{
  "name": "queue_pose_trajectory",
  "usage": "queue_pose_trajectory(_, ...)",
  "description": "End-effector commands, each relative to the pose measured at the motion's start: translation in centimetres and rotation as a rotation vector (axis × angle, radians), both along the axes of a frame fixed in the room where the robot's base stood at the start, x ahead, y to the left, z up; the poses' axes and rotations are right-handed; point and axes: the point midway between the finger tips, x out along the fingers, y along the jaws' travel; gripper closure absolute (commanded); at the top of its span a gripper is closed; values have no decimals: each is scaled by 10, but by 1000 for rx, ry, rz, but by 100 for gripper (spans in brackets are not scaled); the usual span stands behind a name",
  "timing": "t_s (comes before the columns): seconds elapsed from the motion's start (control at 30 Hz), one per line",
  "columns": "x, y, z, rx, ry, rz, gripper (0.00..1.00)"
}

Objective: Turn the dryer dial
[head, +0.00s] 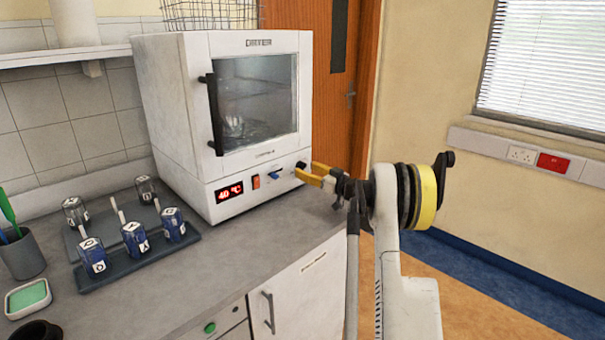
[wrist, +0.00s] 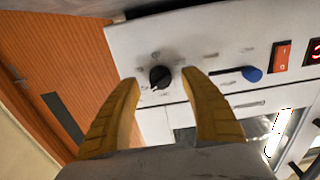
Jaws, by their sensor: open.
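The dryer (head: 190,110) is a white box with a glass door, standing on the grey counter in the head view. Its dial (wrist: 160,77) is a round black knob on the lower front panel, and it shows between my fingertips in the wrist view. In the head view the dial (head: 301,165) is at the panel's right end, just beyond my fingers. My gripper (head: 306,174) has yellow fingers, open and spread to either side of the dial. The wrist view also shows my gripper (wrist: 160,83). I cannot tell whether the fingers touch the dial.
The panel has a blue-tipped lever (wrist: 252,74), an orange switch (head: 256,182) and a red display (head: 230,192) reading 40 °C. A dark rack (head: 160,247) with several labelled blue-and-grey items stands left on the counter. A wooden door (head: 367,85) is behind the dryer.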

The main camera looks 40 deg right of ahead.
Motion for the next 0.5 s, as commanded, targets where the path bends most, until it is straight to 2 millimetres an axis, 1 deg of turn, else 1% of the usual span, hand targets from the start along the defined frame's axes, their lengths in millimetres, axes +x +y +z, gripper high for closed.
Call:
queue_pose_trajectory(0.03,7,1,-2,0,0,1,47)
queue_pose_trajectory(0.1,14,1,-2,0,0,0,47)
queue_pose_trajectory(0.2,20,1,0,0,0,0,47)
queue_pose_trajectory(0.47,21,2,1,0,0,0,47)
queue_pose_trajectory(0.5,21,2,1,0,0,0,52)
